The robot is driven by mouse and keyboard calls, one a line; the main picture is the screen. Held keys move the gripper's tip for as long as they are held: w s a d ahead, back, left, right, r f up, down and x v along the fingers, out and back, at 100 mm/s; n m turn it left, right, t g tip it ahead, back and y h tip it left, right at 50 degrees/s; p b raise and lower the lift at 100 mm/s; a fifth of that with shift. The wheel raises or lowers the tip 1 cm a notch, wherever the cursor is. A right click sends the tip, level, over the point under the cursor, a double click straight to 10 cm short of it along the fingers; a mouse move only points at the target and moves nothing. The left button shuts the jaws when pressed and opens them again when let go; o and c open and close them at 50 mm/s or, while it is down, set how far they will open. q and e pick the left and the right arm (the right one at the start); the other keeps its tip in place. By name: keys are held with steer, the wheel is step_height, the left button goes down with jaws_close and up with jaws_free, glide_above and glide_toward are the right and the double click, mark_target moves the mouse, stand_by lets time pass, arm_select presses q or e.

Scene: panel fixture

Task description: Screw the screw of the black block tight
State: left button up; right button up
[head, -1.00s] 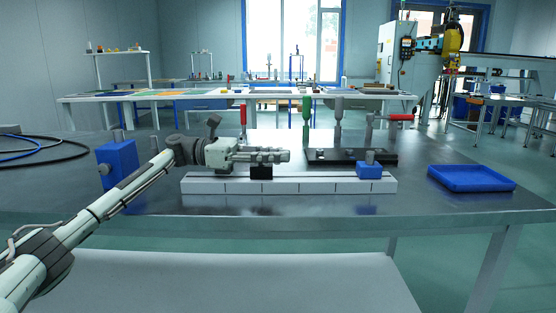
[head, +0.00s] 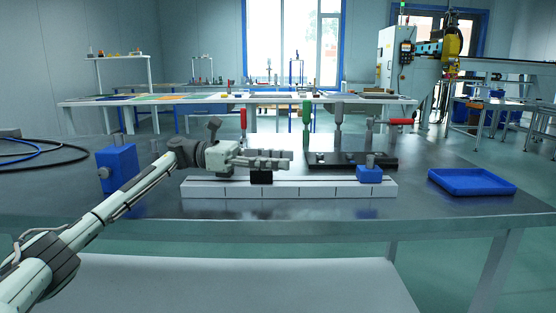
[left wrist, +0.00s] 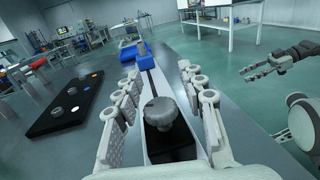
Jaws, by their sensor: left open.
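The black block (head: 261,177) sits on the white rail (head: 290,188) left of its middle. In the left wrist view, the block (left wrist: 170,142) carries a grey knobbed screw (left wrist: 160,112) on top. My left gripper (head: 268,158) is over the block in the head view. In the left wrist view, the left gripper (left wrist: 160,105) is open, with one finger on each side of the screw and visible gaps between. In the head view the fingers hide the screw. My right gripper (left wrist: 262,68) shows at the right edge of the left wrist view, away from the rail; its jaw opening is unclear.
A blue block (head: 369,173) with a grey screw sits at the rail's right end. A larger blue block (head: 117,166) stands left.

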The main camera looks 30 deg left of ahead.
arm_select(q)
steer(key=shift+v, duration=3.8)
